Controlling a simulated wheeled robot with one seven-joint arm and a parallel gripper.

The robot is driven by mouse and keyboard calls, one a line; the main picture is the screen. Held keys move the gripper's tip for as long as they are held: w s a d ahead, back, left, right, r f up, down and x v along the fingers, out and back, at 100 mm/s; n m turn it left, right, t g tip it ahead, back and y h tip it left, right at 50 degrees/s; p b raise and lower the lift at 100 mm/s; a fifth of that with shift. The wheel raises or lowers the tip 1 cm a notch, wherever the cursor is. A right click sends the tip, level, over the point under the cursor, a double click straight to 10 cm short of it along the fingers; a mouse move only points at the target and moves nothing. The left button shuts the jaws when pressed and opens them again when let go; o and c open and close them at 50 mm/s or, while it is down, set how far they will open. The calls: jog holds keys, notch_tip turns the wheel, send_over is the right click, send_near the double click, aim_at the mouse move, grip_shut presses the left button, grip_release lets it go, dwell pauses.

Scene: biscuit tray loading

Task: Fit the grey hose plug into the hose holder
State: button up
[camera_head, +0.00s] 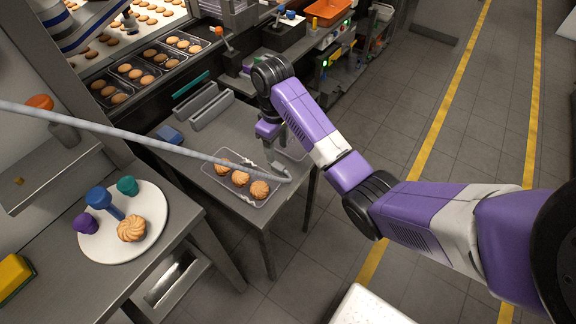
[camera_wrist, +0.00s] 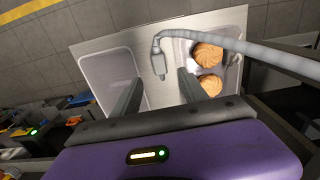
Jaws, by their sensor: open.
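The grey hose (camera_head: 150,133) crosses the head view from the left edge and bends back at its end above the small table. Its grey plug (camera_head: 278,167) hangs over the right end of a clear biscuit tray. In the wrist view the plug (camera_wrist: 159,64) lies between and just beyond the fingertips of my gripper (camera_wrist: 158,80), with the hose running off to the right. My gripper is open and empty, and in the head view it (camera_head: 281,138) is above the table's right side, behind the plug. I cannot make out the hose holder for certain.
The clear tray (camera_head: 213,176) holds several biscuits; an empty clear tray (camera_wrist: 108,66) lies beside it. Grey bars (camera_head: 212,110) and a blue block (camera_head: 170,135) are at the table's back left. A white round board (camera_head: 145,246) with coloured pieces is at front left.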

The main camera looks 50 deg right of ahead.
aim_at(277, 165)
notch_tip(277, 165, down, 2)
jog(key=shift+s+d+f, duration=0.1)
jog(key=f, duration=0.3)
jog(key=f+p, duration=0.1)
jog(key=f, duration=0.1)
jog(key=shift+w+f, duration=0.25)
jog(key=shift+f, duration=0.1)
jog(key=shift+c, duration=0.4)
grip_shut()
